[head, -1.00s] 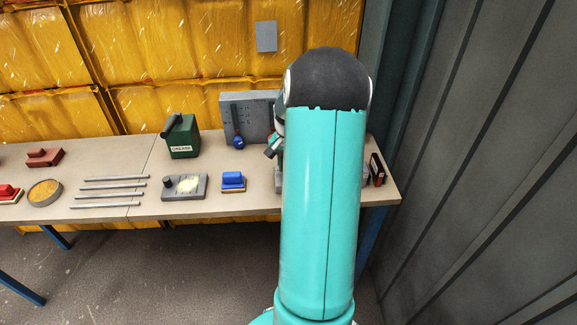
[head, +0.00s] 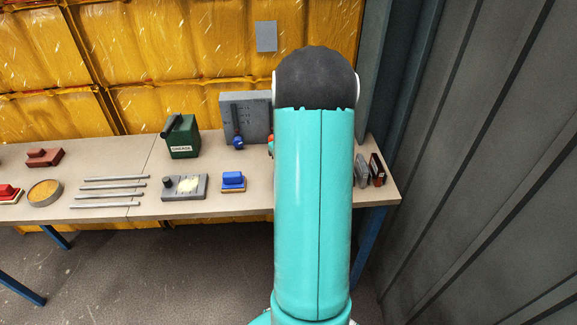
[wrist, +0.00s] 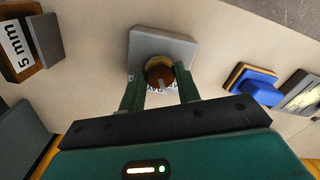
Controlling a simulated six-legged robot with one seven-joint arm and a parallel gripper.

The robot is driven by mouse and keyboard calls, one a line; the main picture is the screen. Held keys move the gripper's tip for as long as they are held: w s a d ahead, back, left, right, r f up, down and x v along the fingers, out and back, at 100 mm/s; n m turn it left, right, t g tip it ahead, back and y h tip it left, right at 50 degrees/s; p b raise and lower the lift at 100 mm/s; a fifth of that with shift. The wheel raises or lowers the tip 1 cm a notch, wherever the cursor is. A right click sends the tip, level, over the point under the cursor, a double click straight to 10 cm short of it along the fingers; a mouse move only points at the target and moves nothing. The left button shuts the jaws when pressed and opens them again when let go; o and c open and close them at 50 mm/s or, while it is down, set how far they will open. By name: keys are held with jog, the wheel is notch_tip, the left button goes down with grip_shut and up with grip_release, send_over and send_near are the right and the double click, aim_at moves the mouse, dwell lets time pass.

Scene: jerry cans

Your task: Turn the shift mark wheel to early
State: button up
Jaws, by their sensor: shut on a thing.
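The shift mark wheel (wrist: 159,72) is a small brown-orange knob with a pale pointer mark, on a grey base plate (wrist: 160,42) in the wrist view. My gripper (wrist: 160,88) has its two green fingers on either side of the wheel, shut on it. Lettering on the plate beside the wheel is partly covered and too small to read surely. In the head view my arm hides the wheel and gripper.
In the head view, a green GREASE can (head: 181,137) and grey board with a blue-knobbed lever (head: 238,140) stand behind on the bench (head: 150,215).

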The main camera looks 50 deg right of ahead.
jog(key=shift+n, duration=2.3)
jog(key=o, duration=1)
notch_tip(320, 180, up, 14)
jog(key=shift+f, duration=0.1)
